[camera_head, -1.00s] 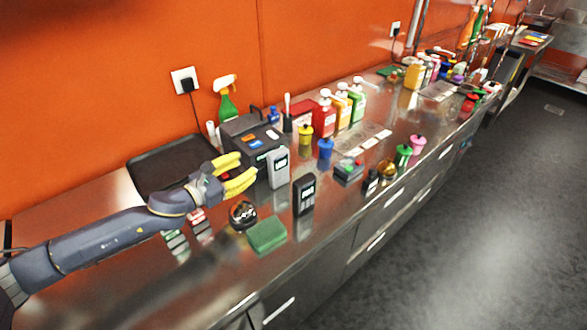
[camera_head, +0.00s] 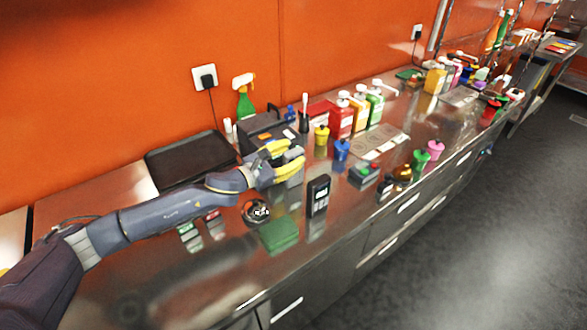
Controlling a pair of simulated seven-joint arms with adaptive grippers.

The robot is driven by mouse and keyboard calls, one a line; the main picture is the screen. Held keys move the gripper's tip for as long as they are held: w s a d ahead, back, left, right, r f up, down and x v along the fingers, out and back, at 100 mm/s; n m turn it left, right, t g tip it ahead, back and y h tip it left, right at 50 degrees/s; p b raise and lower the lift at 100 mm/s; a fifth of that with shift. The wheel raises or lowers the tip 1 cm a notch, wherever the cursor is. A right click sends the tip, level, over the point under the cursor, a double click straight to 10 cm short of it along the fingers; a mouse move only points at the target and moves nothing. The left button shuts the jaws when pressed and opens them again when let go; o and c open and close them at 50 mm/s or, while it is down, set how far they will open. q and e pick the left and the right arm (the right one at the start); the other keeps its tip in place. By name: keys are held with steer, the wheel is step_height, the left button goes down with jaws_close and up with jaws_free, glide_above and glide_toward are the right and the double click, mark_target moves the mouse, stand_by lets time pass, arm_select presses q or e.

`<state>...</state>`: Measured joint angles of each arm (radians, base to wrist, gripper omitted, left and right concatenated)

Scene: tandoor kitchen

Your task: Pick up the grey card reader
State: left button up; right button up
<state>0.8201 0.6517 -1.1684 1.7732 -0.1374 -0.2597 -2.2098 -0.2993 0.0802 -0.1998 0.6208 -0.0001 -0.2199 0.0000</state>
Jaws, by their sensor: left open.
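The grey card reader (camera_head: 295,181) stands upright on the steel counter, mostly hidden behind my left gripper. My left gripper (camera_head: 287,157) is open, its yellow fingers pointing right at the reader's upper part. One finger is on the far side and one on the near side as seen here; I cannot tell whether either touches it. A dark card reader (camera_head: 318,196) stands just to the right and nearer the counter edge. My right gripper is not in view.
A dark box-shaped machine (camera_head: 262,131) is right behind the gripper. A green block (camera_head: 279,234) and a round dark item (camera_head: 255,212) lie in front. A black tray (camera_head: 190,158) is at the left. Bottles and a blue container (camera_head: 341,150) stand to the right.

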arm_select(q)
steer(key=shift+w+d, duration=0.1)
jaws_close()
stand_by(0.3)
stand_by(0.4)
